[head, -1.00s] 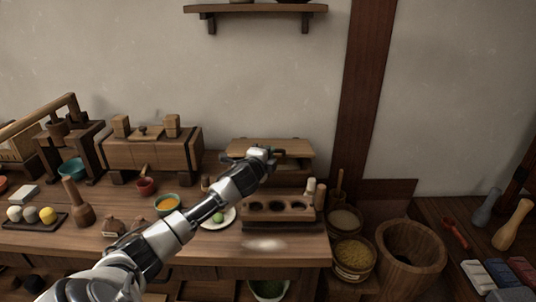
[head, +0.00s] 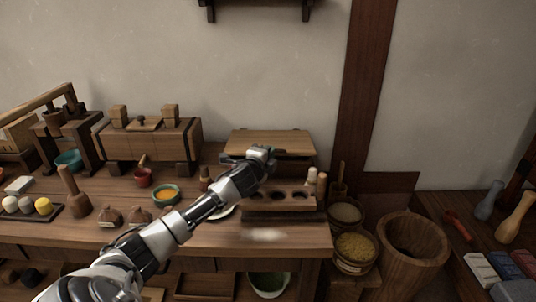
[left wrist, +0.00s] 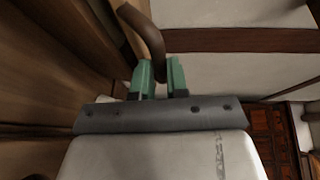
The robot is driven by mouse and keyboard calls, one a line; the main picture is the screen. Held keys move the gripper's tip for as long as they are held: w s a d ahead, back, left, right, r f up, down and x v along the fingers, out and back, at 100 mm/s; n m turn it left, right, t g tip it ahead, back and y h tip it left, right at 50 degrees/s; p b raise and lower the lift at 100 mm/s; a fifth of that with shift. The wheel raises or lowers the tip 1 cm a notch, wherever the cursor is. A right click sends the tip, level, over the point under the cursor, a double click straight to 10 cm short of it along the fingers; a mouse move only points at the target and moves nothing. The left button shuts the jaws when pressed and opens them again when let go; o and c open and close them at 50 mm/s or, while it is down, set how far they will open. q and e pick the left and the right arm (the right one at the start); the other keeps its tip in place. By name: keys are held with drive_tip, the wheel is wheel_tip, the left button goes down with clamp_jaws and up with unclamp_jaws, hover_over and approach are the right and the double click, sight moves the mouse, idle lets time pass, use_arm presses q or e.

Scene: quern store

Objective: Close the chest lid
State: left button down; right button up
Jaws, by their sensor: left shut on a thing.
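The wooden chest stands at the back right of the table against the wall. In the head view its lid (head: 275,140) lies over the top, close to level, with a dark band under its front edge. I cannot tell whether it is fully seated. My left gripper (head: 262,153) is at the chest's front edge, and my arm hides part of the front. In the left wrist view, the green fingertips of the left gripper (left wrist: 161,76) are shut on a brown curved handle (left wrist: 146,32). The right gripper is not in view.
A wooden block with round holes (head: 265,196) stands just in front of the chest. An orange-filled bowl (head: 165,194) is left of my arm. A wooden box with a small knob (head: 150,142) stands at left. Baskets and a wooden tub (head: 412,250) are at right.

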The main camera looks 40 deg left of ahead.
use_arm(q)
drive_tip(key=c, duration=1.1)
unclamp_jaws()
drive_tip(key=shift+a, duration=0.1)
drive_tip(key=v, duration=1.1)
drive_tip(key=shift+p, duration=0.4)
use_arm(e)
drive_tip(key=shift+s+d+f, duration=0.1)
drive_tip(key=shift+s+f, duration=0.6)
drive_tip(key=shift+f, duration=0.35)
use_arm(q)
drive_tip(key=shift+w, duration=0.1)
